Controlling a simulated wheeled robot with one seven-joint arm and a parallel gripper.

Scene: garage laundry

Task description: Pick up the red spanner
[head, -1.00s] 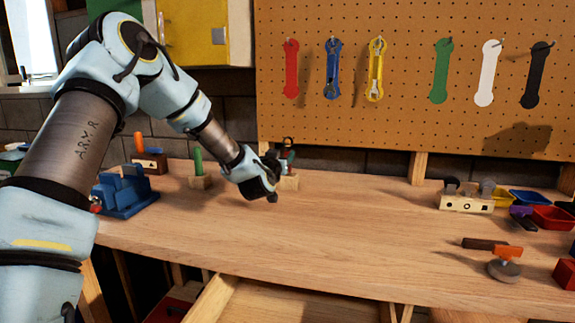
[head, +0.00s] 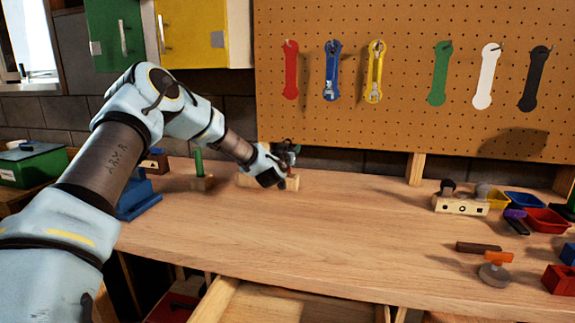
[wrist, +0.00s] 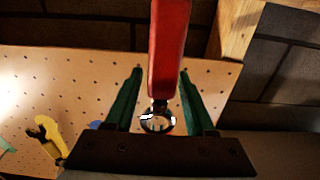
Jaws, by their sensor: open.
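In the wrist view a red spanner (wrist: 168,50) with a silver ring end lies between the two green fingers of my gripper (wrist: 160,88). The fingers are open, with gaps on both sides of it. In the head view my gripper (head: 285,155) is at the back of the workbench, in front of a small wooden block (head: 292,183). There the gripper hides most of the spanner, so I cannot tell how it sits in the block. A flat red spanner shape (head: 291,70) shows on the pegboard above.
The pegboard (head: 400,110) also bears blue (head: 332,70) and yellow (head: 375,70) spanners and several flat shapes. A green handle (head: 198,162) stands in a block to the left. Coloured bins (head: 545,219) are at the right. The middle of the workbench (head: 340,240) is clear.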

